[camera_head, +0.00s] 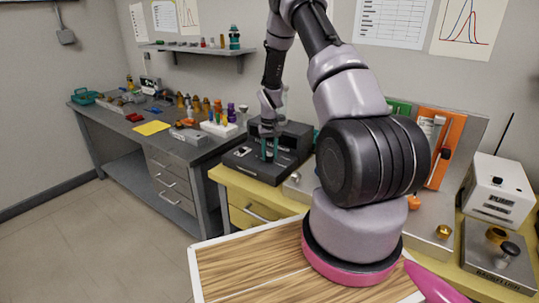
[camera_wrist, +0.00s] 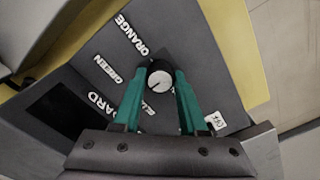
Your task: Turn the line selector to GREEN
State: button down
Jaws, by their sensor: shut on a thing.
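Another label below the knob is mostly hidden by a finger. My gripper (camera_head: 269,150) points down at the panel, its teal fingers (camera_wrist: 161,82) shut on the knob from both sides.
A dark box (camera_head: 290,133) stands behind the panel. The grey workbench (camera_head: 95,115) at left holds bottles and a white rack (camera_head: 220,128). An orange-framed unit (camera_head: 447,150) and a white box (camera_head: 497,190) stand at right, beyond my arm.

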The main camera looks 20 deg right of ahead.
aim_at(270, 155)
jog(key=m, duration=0.6)
jog(key=shift+m, duration=0.3)
dwell(0.5)
jog(key=shift+c, duration=2.2)
grip_release()
jog(key=shift+r, duration=0.1)
notch_tip(270, 155, up, 11)
jog(key=shift+f, duration=0.2)
